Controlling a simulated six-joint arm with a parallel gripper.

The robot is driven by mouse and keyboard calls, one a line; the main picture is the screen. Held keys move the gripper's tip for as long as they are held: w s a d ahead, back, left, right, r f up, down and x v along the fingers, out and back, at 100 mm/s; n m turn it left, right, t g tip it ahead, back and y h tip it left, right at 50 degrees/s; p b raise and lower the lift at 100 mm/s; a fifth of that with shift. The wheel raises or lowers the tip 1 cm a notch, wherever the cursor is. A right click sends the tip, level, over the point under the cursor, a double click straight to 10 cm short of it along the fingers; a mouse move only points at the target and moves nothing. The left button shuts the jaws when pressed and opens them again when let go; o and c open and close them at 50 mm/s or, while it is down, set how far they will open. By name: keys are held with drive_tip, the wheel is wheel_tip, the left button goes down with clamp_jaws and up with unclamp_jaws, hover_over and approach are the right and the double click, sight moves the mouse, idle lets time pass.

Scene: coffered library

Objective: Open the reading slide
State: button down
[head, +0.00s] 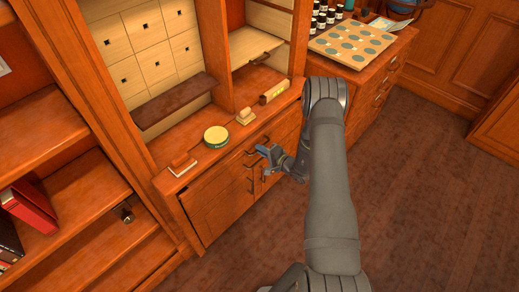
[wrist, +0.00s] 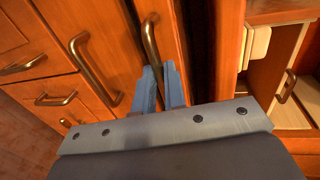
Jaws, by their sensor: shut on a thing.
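The reading slide seems to be the narrow wooden front (wrist: 172,25) just beneath the cabinet's worktop. Its curved bronze handle (wrist: 150,40) shows in the wrist view. My gripper (wrist: 160,72) has its two blue fingers on either side of the handle's near end and is shut on it; the exact contact is partly hidden. In the head view my gripper (head: 264,151) is at the cabinet front, just below the worktop edge. The slide's front looks about flush with the cabinet, but my arm and the angle hide part of it.
Other bronze handles (wrist: 80,60) sit close by on the fronts. The floor (head: 430,200) before the cabinet is clear at right.

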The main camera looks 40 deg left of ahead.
drive_tip(key=f+v, duration=0.2)
drive_tip(key=v, duration=1.1)
drive_tip(key=d+f+v, duration=0.1)
drive_tip(key=f+v, duration=0.2)
drive_tip(key=v, duration=1)
drive_tip(key=shift+d+f, duration=0.15)
drive_tip(key=shift+d, duration=0.1)
drive_tip(key=c, duration=1.5)
unclamp_jaws()
drive_tip(key=shift+d, duration=0.1)
drive_tip(key=v, duration=1.7)
drive_tip(key=x, duration=1.7)
